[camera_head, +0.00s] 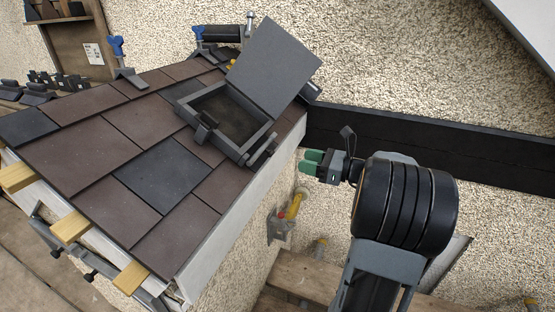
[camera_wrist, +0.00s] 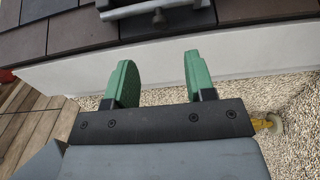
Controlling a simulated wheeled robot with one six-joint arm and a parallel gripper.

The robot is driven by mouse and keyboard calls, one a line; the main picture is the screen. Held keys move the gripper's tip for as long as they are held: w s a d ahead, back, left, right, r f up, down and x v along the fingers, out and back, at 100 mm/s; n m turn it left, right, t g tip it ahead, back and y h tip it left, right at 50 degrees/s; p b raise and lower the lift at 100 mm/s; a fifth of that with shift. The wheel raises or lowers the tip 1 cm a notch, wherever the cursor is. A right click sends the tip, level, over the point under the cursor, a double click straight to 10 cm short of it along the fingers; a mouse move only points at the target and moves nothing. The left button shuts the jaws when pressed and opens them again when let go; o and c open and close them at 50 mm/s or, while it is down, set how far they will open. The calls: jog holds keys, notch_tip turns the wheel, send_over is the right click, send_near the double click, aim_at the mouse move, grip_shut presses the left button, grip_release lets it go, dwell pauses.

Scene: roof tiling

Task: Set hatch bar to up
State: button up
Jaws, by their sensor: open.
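The grey hatch (camera_head: 240,143) sits in the tiled roof, its flat lid (camera_head: 272,62) raised and tilted back. A short grey bar (camera_head: 262,151) lies along the lower right edge of the hatch frame; it looks like the hatch bar. A grey bar-like part with a round knob (camera_wrist: 158,13) shows at the top edge in the wrist view, cut off by the frame. My gripper (camera_head: 309,162) is open and empty, its green fingers just right of the roof edge and apart from the bar. Its fingers (camera_wrist: 157,78) point toward the hatch in the wrist view.
Brown and dark tiles (camera_head: 90,140) cover the roof around the hatch. A white fascia board (camera_head: 240,212) runs along its edge. A dark beam (camera_head: 430,145) crosses the wall behind my arm. Blue-handled clamps (camera_head: 117,50) stand at the roof's upper edge.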

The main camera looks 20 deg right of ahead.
jog(key=b+x, duration=0.2)
jog(key=x, duration=0.7)
jog(key=shift+w+a, duration=0.25)
jog(key=shift+a, duration=0.05)
jog(key=shift+c, duration=0.5)
grip_shut()
jog(key=shift+d, duration=0.1)
